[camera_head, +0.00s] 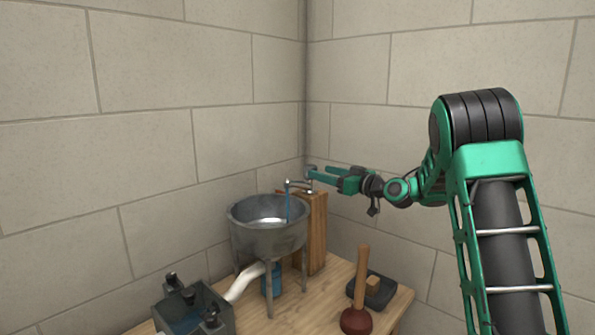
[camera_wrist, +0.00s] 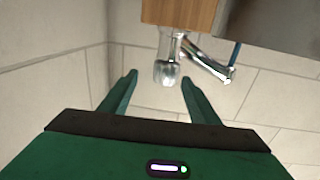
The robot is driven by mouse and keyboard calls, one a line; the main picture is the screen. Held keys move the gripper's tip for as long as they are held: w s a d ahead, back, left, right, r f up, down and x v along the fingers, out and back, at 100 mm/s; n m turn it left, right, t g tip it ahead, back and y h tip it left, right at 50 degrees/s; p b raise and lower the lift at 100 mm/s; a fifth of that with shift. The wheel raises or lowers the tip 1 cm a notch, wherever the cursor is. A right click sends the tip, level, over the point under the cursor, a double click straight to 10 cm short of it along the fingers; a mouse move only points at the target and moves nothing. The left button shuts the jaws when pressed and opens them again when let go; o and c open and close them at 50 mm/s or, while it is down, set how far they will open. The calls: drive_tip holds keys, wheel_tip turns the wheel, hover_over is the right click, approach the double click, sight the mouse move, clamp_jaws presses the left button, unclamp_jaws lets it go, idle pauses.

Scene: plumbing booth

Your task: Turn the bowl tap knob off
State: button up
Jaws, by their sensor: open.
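The chrome tap (camera_head: 298,184) stands on a wooden post behind the metal bowl (camera_head: 268,238). A blue stream of water (camera_head: 288,208) runs from its spout into the bowl. My gripper (camera_head: 312,173) is open and level at the tap, coming from the right. In the wrist view the faceted chrome knob (camera_wrist: 167,71) lies between the tips of my open gripper (camera_wrist: 158,77), nearer the right finger. I cannot tell whether either finger touches it. The spout (camera_wrist: 208,61) runs off to the right of the knob. In the head view my fingers largely hide the knob.
The wooden post (camera_head: 316,225) stands close to the walls' corner. A plunger (camera_head: 359,295) and a dark tray (camera_head: 380,290) are at the bench's right. A grey tank (camera_head: 190,308) is at front left, with a white pipe (camera_head: 244,283) under the bowl.

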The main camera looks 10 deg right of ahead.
drive_tip(key=x, duration=0.6)
drive_tip(key=a+x, duration=0.1)
drive_tip(key=x, duration=0.3)
drive_tip(key=shift+s, duration=0.3)
drive_tip(key=c, duration=1.1)
